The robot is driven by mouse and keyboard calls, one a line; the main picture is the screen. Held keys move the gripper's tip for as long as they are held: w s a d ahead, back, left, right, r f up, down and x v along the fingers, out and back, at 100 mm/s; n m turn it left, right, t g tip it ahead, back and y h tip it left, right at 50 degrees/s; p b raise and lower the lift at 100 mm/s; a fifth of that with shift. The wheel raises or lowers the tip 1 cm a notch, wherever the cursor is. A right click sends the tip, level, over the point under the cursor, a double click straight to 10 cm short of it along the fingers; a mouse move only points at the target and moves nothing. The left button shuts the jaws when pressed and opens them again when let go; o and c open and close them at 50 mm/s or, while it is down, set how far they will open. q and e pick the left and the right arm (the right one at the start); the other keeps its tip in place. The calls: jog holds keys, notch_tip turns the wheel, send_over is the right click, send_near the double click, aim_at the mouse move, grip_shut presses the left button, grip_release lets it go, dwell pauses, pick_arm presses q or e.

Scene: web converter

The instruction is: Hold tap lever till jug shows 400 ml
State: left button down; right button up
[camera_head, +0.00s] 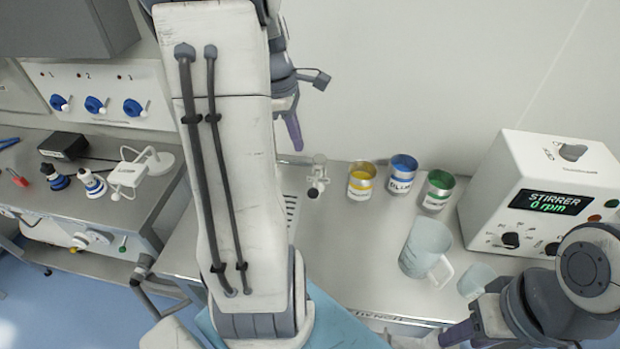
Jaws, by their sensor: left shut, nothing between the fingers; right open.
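The pale translucent jug (424,248) stands upright on the grey bench, its handle towards the lower right; its markings and liquid level cannot be read. A small grey metal fitting (318,178), apparently the tap, stands at the back of the bench beside my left arm, left of the jug and apart from it. I cannot make out its lever clearly. My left gripper (292,132) is shut and empty, pointing down just above and left of the fitting. My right gripper (458,335) is open at the bottom right, in front of the jug, partly cut off.
Yellow (361,183), blue (401,175) and green (438,191) cans stand behind the jug. A small beaker (476,281) is right of it. The stirrer box (540,185) reads 0 rpm. A slotted drain (291,207) is partly hidden by my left arm.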

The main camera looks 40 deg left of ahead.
aim_at(312, 189)
pick_arm(q)
jog(key=f, duration=0.4)
jog(key=w+d+f+p, duration=0.1)
jog(key=f, duration=0.4)
jog(key=d+f+p, duration=0.1)
jog(key=f, duration=0.3)
jog(key=shift+w+f, duration=0.4)
